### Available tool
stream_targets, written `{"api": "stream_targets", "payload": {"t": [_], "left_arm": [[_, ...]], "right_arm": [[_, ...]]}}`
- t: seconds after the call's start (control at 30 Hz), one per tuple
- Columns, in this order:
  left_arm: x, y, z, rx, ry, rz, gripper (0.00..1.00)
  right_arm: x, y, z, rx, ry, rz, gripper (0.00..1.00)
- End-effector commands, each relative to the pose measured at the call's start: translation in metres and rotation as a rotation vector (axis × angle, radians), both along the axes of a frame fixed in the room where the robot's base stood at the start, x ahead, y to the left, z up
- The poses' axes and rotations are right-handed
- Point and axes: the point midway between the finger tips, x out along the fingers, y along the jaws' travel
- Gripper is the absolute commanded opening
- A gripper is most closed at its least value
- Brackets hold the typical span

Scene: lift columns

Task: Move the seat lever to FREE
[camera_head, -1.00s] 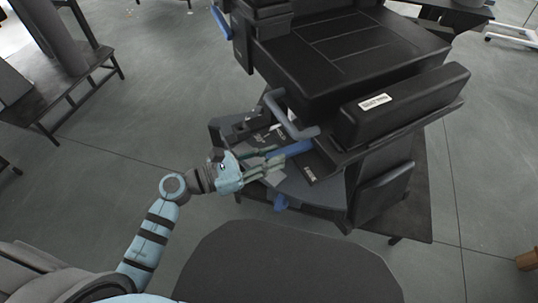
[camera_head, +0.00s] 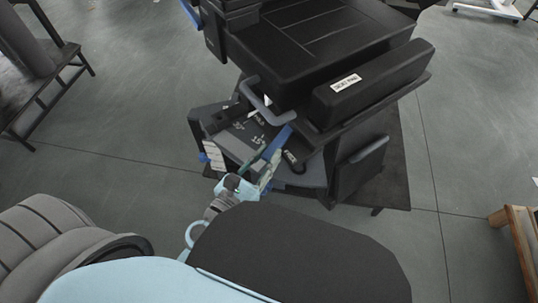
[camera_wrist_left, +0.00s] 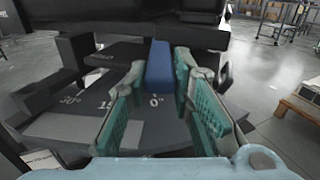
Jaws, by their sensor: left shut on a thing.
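The blue seat lever (camera_head: 279,143) sticks out low under the black padded seat (camera_head: 320,40), above a grey dial plate. My left gripper (camera_head: 266,167) reaches it from below, with its fingers shut on the lever. In the left wrist view the blue lever (camera_wrist_left: 159,66) lies between the two green-padded fingers (camera_wrist_left: 158,90). The dial plate (camera_wrist_left: 75,128) there has white angle marks, with 0° near the lever and 30° to its left. The word FREE cannot be read in either view. My right gripper is not in view.
A bent grey handle (camera_head: 262,104) hangs just above the lever. A black side pad (camera_head: 372,85) with a white label juts out over it. A blue tab (camera_head: 203,157) shows at the plate's left edge.

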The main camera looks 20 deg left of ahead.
Motion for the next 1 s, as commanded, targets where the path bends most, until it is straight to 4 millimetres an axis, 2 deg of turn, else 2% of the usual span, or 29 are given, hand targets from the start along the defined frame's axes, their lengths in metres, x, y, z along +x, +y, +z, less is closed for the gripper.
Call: {"api": "stream_targets", "payload": {"t": [0.23, 0.27, 0.37, 0.4, 0.67, 0.77, 1.0], "left_arm": [[0.0, -0.001, 0.0, -0.002, 0.0, -0.002, 0.0], [0.0, -0.001, 0.0, -0.002, 0.0, -0.003, 0.24], [0.0, 0.0, 0.0, -0.002, 0.0, -0.003, 0.41], [0.0, 0.0, 0.0, -0.002, 0.0, -0.003, 0.42], [0.0, 0.0, 0.0, -0.002, 0.0, -0.003, 0.42], [-0.007, 0.001, -0.001, -0.002, 0.001, -0.004, 0.42], [-0.06, 0.012, -0.001, -0.003, 0.007, -0.004, 0.42]], "right_arm": [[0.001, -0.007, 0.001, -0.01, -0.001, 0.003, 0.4], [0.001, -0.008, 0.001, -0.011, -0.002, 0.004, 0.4], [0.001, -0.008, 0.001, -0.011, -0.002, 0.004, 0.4], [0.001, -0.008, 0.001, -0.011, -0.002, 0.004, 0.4], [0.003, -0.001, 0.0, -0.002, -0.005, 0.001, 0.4], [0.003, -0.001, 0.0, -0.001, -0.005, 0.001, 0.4], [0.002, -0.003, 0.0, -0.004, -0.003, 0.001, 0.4]]}}
